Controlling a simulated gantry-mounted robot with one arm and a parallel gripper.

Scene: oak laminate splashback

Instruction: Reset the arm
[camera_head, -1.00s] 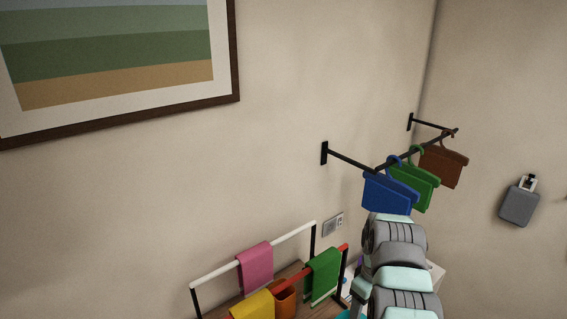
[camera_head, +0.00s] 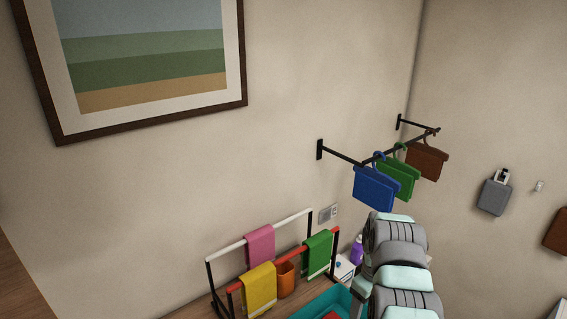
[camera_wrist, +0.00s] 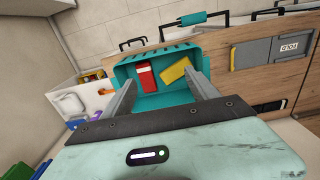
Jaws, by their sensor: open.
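My gripper (camera_wrist: 160,92) is open in the wrist view, its two grey fingers spread wide with nothing between them. Beyond the fingers is a teal basket (camera_wrist: 152,101) holding a red item (camera_wrist: 145,76) and a yellow item (camera_wrist: 174,70). In the head view my arm reaches up at the lower right, and its gripper is hidden there. The teal basket (camera_head: 308,310) shows in part at the bottom of the head view, left of my arm.
A towel rack (camera_head: 290,219) carries pink, yellow and green cloths. A wall rail (camera_head: 345,158) holds blue, green and brown hangers near my arm. A white bin (camera_wrist: 63,85) stands left of the basket in the wrist view.

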